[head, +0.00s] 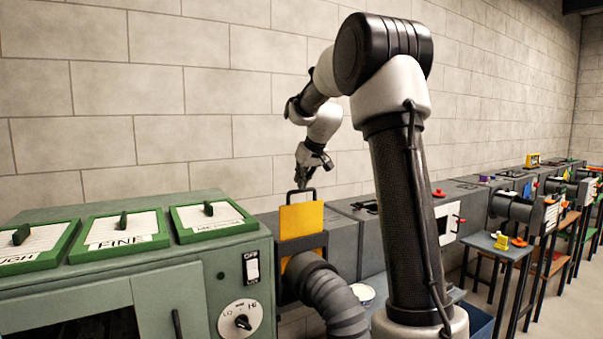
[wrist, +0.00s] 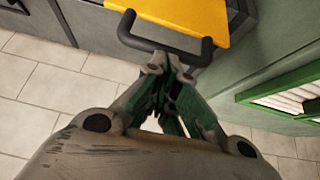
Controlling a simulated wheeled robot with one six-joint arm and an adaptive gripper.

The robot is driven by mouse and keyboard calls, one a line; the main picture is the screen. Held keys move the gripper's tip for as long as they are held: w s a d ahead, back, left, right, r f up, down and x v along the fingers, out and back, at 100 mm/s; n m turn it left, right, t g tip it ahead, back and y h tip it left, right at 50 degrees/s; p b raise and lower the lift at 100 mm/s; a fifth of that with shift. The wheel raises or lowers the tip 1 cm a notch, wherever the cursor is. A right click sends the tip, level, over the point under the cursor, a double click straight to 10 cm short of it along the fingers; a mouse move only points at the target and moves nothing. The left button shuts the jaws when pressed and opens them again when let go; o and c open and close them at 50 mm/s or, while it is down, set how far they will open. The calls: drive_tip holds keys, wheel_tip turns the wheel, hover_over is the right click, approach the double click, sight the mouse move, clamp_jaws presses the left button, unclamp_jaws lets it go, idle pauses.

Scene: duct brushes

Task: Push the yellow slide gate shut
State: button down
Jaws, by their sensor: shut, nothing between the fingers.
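The yellow slide gate (head: 301,220) is a flat plate standing up out of the grey duct, with a dark loop handle on its top edge. More yellow shows lower down, behind the dark frame. My gripper (head: 302,184) is shut and empty, pointing down at the top of the handle. In the wrist view the gate (wrist: 190,14) lies at the top, and its dark handle (wrist: 165,47) runs just beyond my shut fingertips (wrist: 170,66). The fingertips look very close to the handle bar; I cannot tell whether they touch.
A green cabinet (head: 150,285) with framed panels stands left of the gate. A ribbed grey hose (head: 328,295) bends down in front of it. A small table (head: 497,245) with a yellow item stands right. The block wall is behind.

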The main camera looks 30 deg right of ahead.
sight(301, 204)
wheel_tip(301, 204, down, 9)
drive_tip(key=shift+f, duration=0.1)
idle(0.3)
drive_tip(key=shift+r, duration=0.45)
wheel_tip(301, 204, up, 5)
drive_tip(key=shift+f, duration=0.2)
drive_tip(key=v, duration=0.8)
drive_tip(key=shift+s, duration=0.15)
drive_tip(key=shift+r, duration=0.1)
